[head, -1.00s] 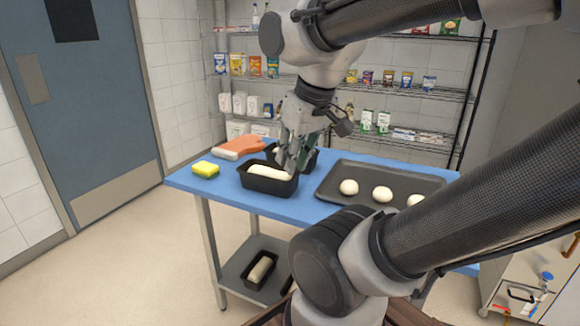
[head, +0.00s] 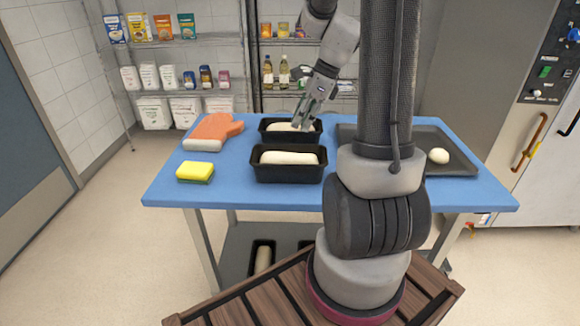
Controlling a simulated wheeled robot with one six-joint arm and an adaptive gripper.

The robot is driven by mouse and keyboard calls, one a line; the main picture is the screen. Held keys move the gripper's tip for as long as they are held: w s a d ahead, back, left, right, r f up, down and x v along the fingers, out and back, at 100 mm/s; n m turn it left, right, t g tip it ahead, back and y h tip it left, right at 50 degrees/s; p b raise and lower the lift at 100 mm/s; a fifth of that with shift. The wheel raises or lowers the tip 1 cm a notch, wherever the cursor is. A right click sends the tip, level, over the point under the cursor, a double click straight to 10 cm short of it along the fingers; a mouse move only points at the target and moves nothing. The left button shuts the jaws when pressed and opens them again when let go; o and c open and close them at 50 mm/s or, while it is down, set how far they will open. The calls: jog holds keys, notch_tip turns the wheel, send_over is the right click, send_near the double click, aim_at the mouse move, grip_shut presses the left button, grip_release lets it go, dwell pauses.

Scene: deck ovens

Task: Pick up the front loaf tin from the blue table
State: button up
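The front loaf tin (head: 290,174) is black, holds pale dough and stands upright on the blue table (head: 240,196), left of my arm. A second black loaf tin (head: 268,135) with dough stands just behind it. My gripper (head: 303,124) points down at the right part of the back tin, beyond the front tin in the head view. Its fingers overlap the back tin's dough in the picture, and I cannot tell whether they touch it. The fingers are small and seen at an angle, so their opening is unclear.
A yellow sponge (head: 195,171) and an orange oven mitt (head: 213,130) lie on the left. A dark baking tray (head: 455,167) with a dough ball (head: 438,156) is on the right, partly hidden by my arm. More tins are on the lower shelf (head: 236,262). Wire shelves stand behind.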

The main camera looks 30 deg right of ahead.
aim_at(291, 145)
jog(key=x, duration=0.7)
jog(key=shift+a+f, duration=0.15)
jog(key=shift+f, duration=0.15)
grip_shut()
